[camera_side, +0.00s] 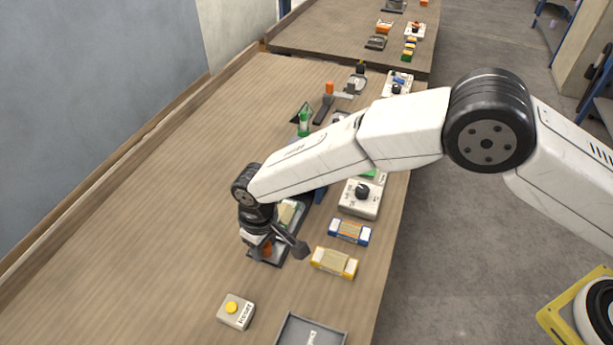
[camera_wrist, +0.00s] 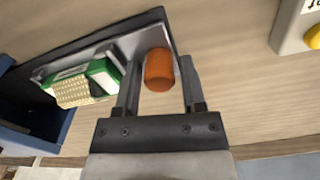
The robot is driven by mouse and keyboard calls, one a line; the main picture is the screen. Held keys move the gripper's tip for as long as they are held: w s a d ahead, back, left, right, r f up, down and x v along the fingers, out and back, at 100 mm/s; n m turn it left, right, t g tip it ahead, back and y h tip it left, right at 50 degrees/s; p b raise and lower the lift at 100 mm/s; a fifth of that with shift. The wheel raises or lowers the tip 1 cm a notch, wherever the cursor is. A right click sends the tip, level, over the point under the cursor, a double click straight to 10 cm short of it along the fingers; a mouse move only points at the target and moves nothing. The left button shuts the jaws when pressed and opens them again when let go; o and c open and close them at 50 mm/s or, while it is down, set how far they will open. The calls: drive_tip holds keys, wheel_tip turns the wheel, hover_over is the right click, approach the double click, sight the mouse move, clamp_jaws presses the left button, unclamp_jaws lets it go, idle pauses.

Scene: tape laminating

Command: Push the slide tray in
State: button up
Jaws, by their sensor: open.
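The slide tray (camera_wrist: 124,43) is a pale metal plate in a dark frame, standing out of a blue-sided housing (camera_wrist: 66,128) in the wrist view. An upright orange knob (camera_wrist: 158,66) is at the tray's end. A green and white box with a beige woven patch (camera_wrist: 84,85) lies on the tray. My gripper (camera_wrist: 158,84) is open, with one finger on each side of the knob; contact is not clear. In the side view my gripper (camera_side: 263,248) is low over the tray's near end, and my arm hides much of the housing.
A reset box with a yellow button (camera_side: 236,310) stands nearer the camera. A yellow-and-white box (camera_side: 334,262), a blue-and-white box (camera_side: 349,232) and a dial box (camera_side: 361,198) are to the right. A grey bin (camera_side: 311,331) is at the bottom edge. The table's left side is clear.

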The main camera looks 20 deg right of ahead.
clamp_jaws()
idle(1.3)
